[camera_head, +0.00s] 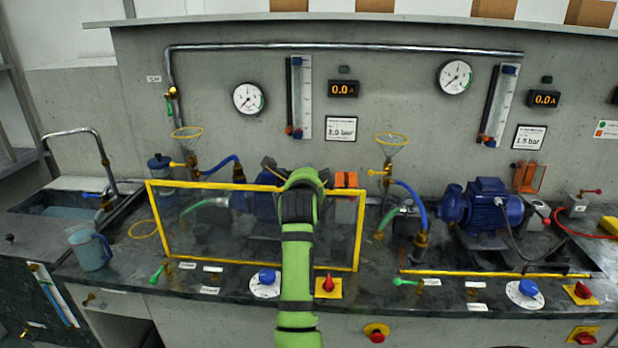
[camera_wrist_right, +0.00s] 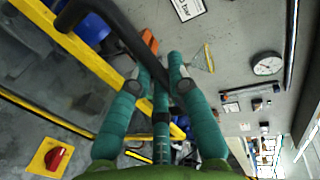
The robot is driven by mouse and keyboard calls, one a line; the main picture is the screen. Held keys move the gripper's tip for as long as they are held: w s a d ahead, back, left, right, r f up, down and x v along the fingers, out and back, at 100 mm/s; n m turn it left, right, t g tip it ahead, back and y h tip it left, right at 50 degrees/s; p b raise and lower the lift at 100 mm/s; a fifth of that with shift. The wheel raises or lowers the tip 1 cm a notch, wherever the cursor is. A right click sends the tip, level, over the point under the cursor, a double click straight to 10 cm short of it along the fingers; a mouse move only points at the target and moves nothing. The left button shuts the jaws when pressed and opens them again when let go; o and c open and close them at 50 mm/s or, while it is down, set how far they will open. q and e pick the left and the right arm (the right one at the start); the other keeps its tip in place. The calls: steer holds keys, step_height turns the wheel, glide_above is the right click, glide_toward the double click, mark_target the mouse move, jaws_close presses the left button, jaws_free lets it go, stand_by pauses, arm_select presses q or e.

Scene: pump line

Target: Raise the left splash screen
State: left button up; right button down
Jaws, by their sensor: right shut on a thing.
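The left splash screen (camera_head: 210,188) is a clear panel in a yellow frame. In the head view it stands up from the front of the worktop, before the left pump; its exact tilt is hard to tell. My right gripper (camera_head: 290,172) is at the middle of its top edge, its fingertips partly hidden by my green arm. In the right wrist view, my right gripper (camera_wrist_right: 162,70) is shut on the dark handle bar (camera_wrist_right: 120,35) beside the yellow frame (camera_wrist_right: 75,45). My left gripper is not in view.
The right station's yellow bar (camera_head: 480,272) lies low along the worktop front, before a blue pump (camera_head: 487,207). A jug (camera_head: 90,248) and sink (camera_head: 70,205) are at left. Blue knob (camera_head: 267,277) and red switch (camera_head: 328,284) sit just in front of the left screen.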

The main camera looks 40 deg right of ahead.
steer(key=shift+d+r, duration=0.1)
steer(key=shift+r, duration=0.4)
steer(key=c, duration=1.2)
jaws_free()
steer(key=shift+o, duration=0.2)
steer(key=shift+w+f, duration=0.1)
steer(key=shift+w, duration=0.05)
steer(key=shift+s+a, duration=0.2)
steer(key=shift+s, duration=0.05)
steer(key=v, duration=0.6)
steer(key=shift+s+a, duration=0.3)
steer(key=shift+a, duration=0.05)
